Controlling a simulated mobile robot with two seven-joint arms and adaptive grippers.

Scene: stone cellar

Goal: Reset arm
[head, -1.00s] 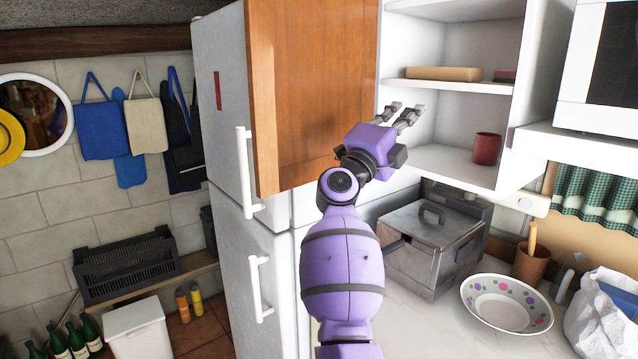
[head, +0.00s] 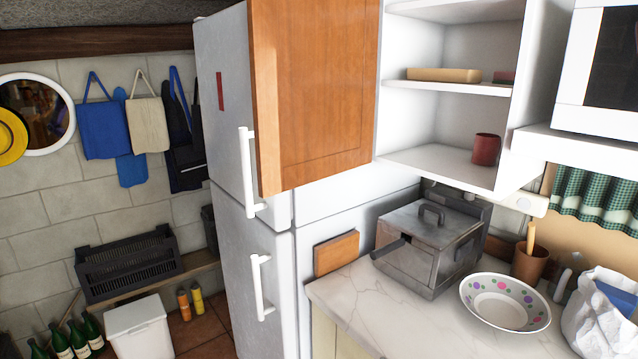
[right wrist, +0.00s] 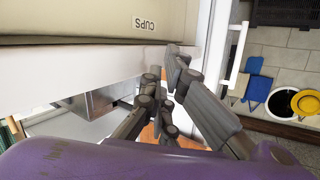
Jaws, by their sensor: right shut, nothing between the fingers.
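My right gripper (right wrist: 165,88) shows in the right wrist view as dark grey jointed fingers. The fingers are shut with nothing between them. A purple part of my own arm fills the bottom of that view. Neither gripper shows in the head view, and my left gripper is in no view. In the head view an orange wooden cabinet door (head: 312,95) stands open beside white shelves (head: 425,158).
A red cup (head: 486,149) stands on the lower shelf, and a tan block (head: 444,75) lies above. A metal box (head: 420,250) and a dotted bowl (head: 506,304) occupy the counter (head: 385,310). A white fridge (head: 222,125) stands left. The counter's front left is clear.

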